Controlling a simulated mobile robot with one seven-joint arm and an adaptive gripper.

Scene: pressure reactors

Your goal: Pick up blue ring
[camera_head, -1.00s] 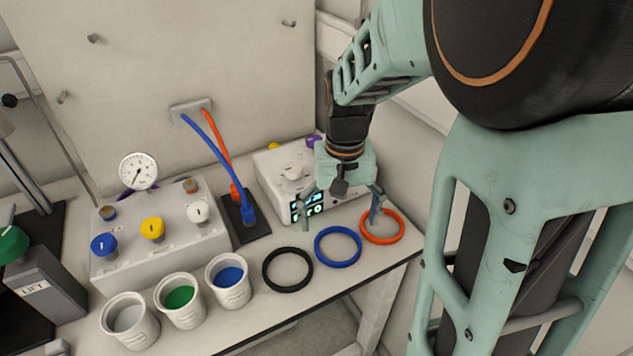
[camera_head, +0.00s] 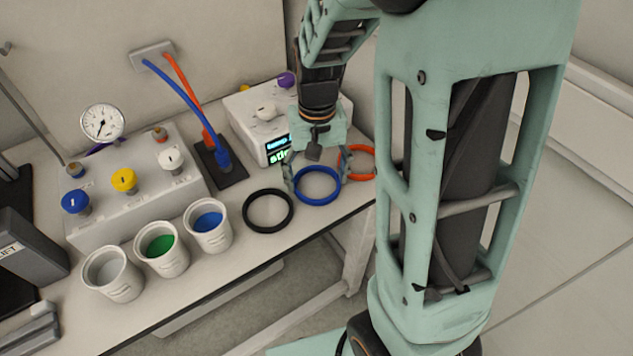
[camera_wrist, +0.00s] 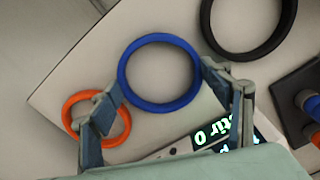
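The blue ring (camera_head: 318,202) lies flat on the white bench between a black ring (camera_head: 268,230) and an orange ring (camera_head: 358,148). My gripper (camera_head: 318,183) is open and empty over the blue ring, with one finger at its left side and one at its right. In the wrist view, the blue ring (camera_wrist: 160,106) sits between the two spread fingers of my gripper (camera_wrist: 162,80). The fingertips look close to its outer edge; I cannot tell whether they touch it. The left finger partly covers the orange ring (camera_wrist: 67,112).
A stirrer box with a lit display (camera_head: 277,150) stands just behind the rings. White cups with grey, green (camera_head: 160,246) and blue contents stand to the left. A gauge box (camera_head: 140,205) and cables (camera_head: 185,92) are farther left. The bench's front edge is close to the rings.

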